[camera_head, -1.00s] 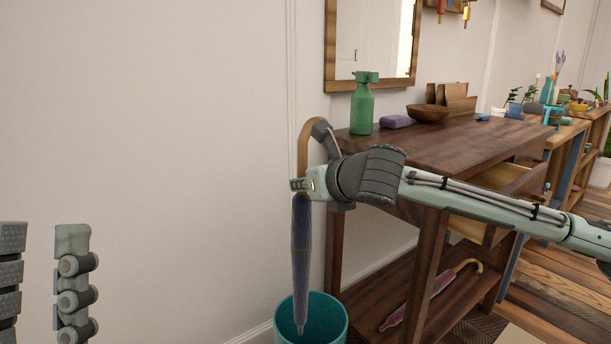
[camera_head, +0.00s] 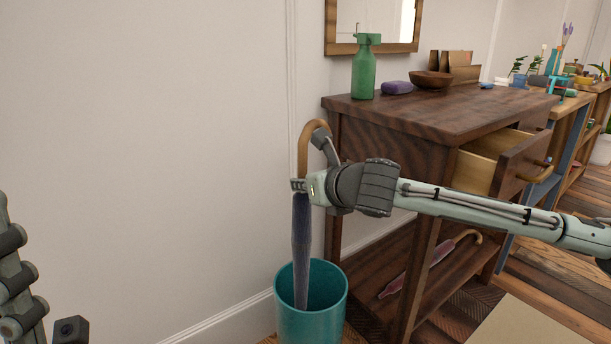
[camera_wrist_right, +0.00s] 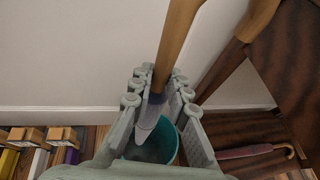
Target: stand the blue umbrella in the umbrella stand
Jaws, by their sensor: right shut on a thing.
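The blue umbrella (camera_head: 302,235) hangs nearly upright, its curved wooden handle at the top. My right gripper (camera_head: 299,187) is shut on it just below the handle. The teal umbrella stand (camera_head: 310,327) is on the floor beneath. The umbrella's lower part shows inside the stand's mouth and meets its front rim in the head view, so the tip is hidden. In the right wrist view the umbrella handle (camera_wrist_right: 177,42) runs between my fingers (camera_wrist_right: 159,90), with the stand (camera_wrist_right: 165,152) below. My left gripper (camera_head: 20,285) shows only partly at the left edge.
A dark wooden console table (camera_head: 430,110) with an open drawer (camera_head: 490,165) stands right of the stand. The wall is close behind.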

